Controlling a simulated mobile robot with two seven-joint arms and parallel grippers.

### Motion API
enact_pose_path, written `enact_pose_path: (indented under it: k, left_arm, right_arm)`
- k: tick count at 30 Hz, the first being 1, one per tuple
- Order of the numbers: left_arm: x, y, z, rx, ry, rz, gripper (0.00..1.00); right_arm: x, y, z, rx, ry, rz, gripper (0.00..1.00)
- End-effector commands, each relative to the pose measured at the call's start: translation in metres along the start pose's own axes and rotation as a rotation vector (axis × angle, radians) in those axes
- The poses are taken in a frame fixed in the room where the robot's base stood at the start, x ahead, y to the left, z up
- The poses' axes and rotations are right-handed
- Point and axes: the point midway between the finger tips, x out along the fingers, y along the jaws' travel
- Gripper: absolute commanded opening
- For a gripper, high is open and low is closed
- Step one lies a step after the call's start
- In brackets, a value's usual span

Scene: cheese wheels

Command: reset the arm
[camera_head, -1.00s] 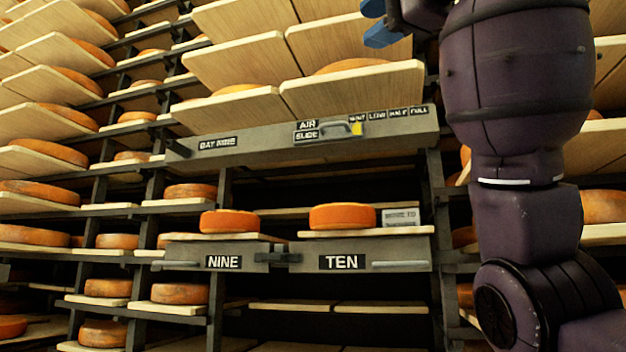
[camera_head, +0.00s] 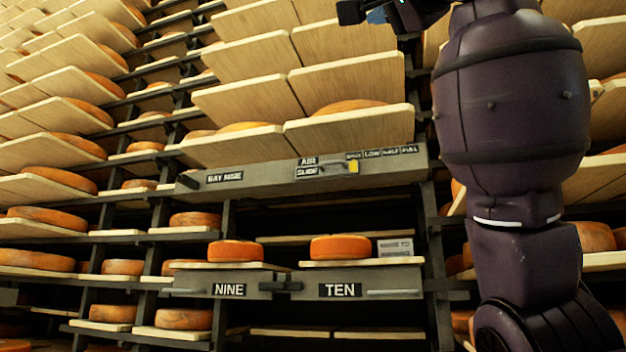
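My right arm (camera_head: 510,110) stands upright on the right side of the view, dark purple. Its gripper (camera_head: 372,14) is at the top edge, partly cut off, in front of the upper boards. A dark part and a little blue of it show; I cannot tell whether it is open or shut. It shows no object held. My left gripper is not in view.
Below, orange wheels sit above NINE (camera_head: 235,251) and TEN (camera_head: 340,248). Racks of boards and wheels fill the left; more stand behind my arm.

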Motion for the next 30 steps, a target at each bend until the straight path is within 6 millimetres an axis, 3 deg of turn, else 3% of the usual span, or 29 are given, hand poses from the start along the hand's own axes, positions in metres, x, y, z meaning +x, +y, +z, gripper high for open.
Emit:
enact_pose_path:
  k: [8, 17, 23, 30]
  left_arm:
    - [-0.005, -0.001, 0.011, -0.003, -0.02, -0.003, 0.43]
    - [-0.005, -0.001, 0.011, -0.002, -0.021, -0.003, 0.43]
    - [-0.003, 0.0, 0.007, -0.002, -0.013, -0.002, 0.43]
    - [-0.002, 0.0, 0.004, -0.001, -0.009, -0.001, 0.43]
  right_arm:
    - [0.012, 0.064, 0.033, -0.313, 0.106, -0.026, 0.38]
    - [0.008, 0.186, 0.102, -0.598, 0.136, 0.042, 0.38]
    - [-0.014, 0.271, 0.156, -0.739, 0.109, 0.104, 0.38]
    - [-0.062, 0.365, 0.224, -0.864, 0.042, 0.183, 0.38]
